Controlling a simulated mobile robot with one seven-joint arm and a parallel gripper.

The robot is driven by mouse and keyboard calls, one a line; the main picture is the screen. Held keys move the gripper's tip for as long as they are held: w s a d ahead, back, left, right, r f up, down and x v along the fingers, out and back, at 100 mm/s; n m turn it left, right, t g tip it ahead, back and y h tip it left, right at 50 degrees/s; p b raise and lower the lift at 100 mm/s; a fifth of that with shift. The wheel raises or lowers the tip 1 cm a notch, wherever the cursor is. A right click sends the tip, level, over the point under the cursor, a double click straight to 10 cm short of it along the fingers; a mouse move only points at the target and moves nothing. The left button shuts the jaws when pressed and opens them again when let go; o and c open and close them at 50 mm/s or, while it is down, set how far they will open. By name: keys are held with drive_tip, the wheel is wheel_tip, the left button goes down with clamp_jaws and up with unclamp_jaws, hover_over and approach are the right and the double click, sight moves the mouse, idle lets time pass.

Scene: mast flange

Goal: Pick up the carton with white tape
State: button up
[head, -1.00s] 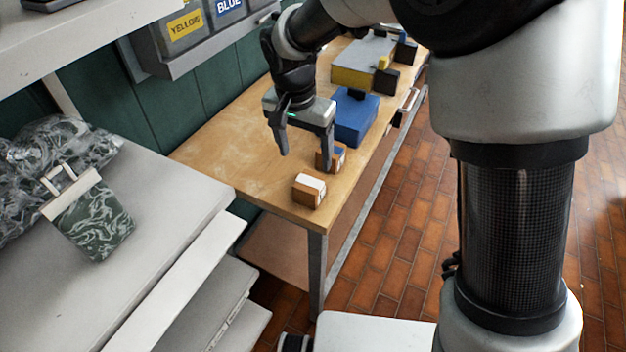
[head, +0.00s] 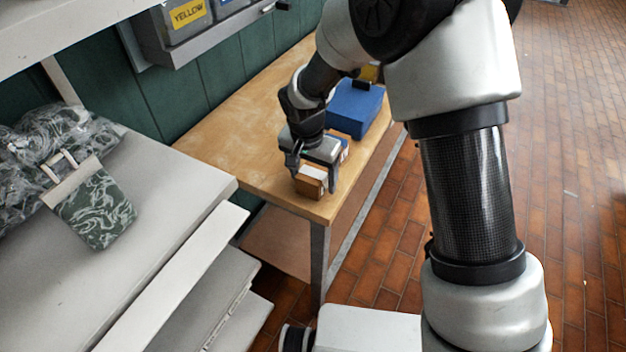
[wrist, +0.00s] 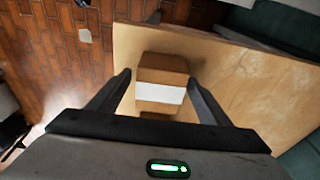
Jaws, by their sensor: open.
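The carton with white tape (head: 309,182) is a small brown box near the front end of the wooden table. In the wrist view the carton (wrist: 161,80) shows a white band across it and lies between my two fingers. My gripper (head: 313,178) is open and pointed down over the carton, with a finger on either side. It also shows in the wrist view (wrist: 160,84), with gaps left between fingers and carton. A second carton with blue tape (head: 341,143) stands just behind, partly hidden by my gripper.
A blue box (head: 355,108) stands farther back on the wooden table (head: 235,140). The table's left part is bare. A grey counter (head: 160,215) at the left bears a green patterned pouch (head: 95,215). Grey bins (head: 185,22) hang on the wall.

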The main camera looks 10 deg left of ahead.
sight(314, 172)
drive_tip(key=c, duration=1.3)
wheel_tip(314, 172, up, 10)
drive_tip(key=shift+r+p, duration=0.1)
drive_tip(key=shift+p, duration=0.3)
drive_tip(key=s+d+r+n+p, duration=0.1)
drive_tip(key=d+p, duration=0.3)
drive_tip(key=d, duration=0.7)
drive_tip(key=s+d+r+n+p, duration=0.2)
drive_tip(key=d+p, duration=0.2)
drive_tip(key=d, duration=0.8)
drive_tip(key=shift+s+n+y, duration=0.3)
